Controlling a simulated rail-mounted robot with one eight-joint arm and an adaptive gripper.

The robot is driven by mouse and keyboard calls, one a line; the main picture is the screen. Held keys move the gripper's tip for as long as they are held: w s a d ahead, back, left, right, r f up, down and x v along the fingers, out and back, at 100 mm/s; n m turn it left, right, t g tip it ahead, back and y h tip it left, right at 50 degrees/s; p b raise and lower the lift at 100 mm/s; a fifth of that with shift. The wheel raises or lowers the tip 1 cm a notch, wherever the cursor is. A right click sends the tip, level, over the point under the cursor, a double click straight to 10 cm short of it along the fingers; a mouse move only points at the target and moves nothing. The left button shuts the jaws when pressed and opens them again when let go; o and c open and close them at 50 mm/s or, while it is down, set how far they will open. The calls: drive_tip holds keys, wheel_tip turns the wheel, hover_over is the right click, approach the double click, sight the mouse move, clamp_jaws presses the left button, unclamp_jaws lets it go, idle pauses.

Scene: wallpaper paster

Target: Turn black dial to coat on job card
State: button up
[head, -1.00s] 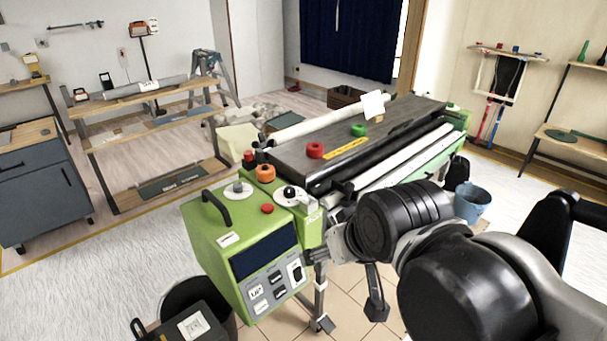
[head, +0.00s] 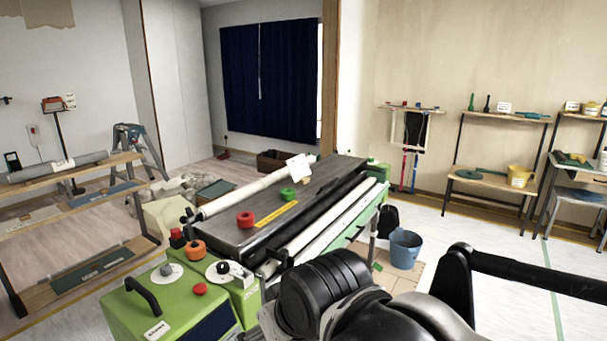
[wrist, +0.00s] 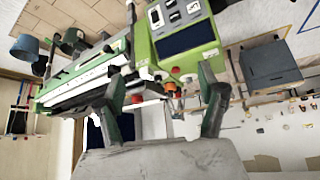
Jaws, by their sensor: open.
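The green wallpaper paster (head: 145,310) stands at lower centre-left in the head view. On its top is a black dial (head: 222,267) on a round white plate. A white job card (head: 299,166) stands tilted at the far end of the grey bed; its writing is too small to read. My gripper (wrist: 162,86) is open and empty in the wrist view. The paster (wrist: 180,35) shows there beyond the fingers, rotated in the picture. I cannot clearly tell the dial there. In the head view my arm covers the lower middle and the gripper is not seen.
Near the dial are an orange knob (head: 196,250), a red button (head: 200,289) and a black handle (head: 143,295). A blue bucket (head: 405,248) stands right. Pale floor is free at right.

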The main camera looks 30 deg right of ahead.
drive_tip(key=c, duration=0.4)
drive_tip(key=w+r+m+g+p, duration=0.15)
drive_tip(key=w+r+m, duration=0.25)
drive_tip(key=w+r, duration=0.5)
drive_tip(key=shift+c, duration=0.2)
drive_tip(key=m+g+p, duration=0.3)
drive_tip(key=m+g, duration=0.3)
drive_tip(key=m, duration=0.6)
hover_over(221, 265)
wheel_tip(221, 265, down, 13)
wheel_tip(221, 265, down, 14)
drive_tip(key=shift+r, duration=0.2)
drive_tip(key=shift+c, duration=0.5)
drive_tip(key=c, duration=1)
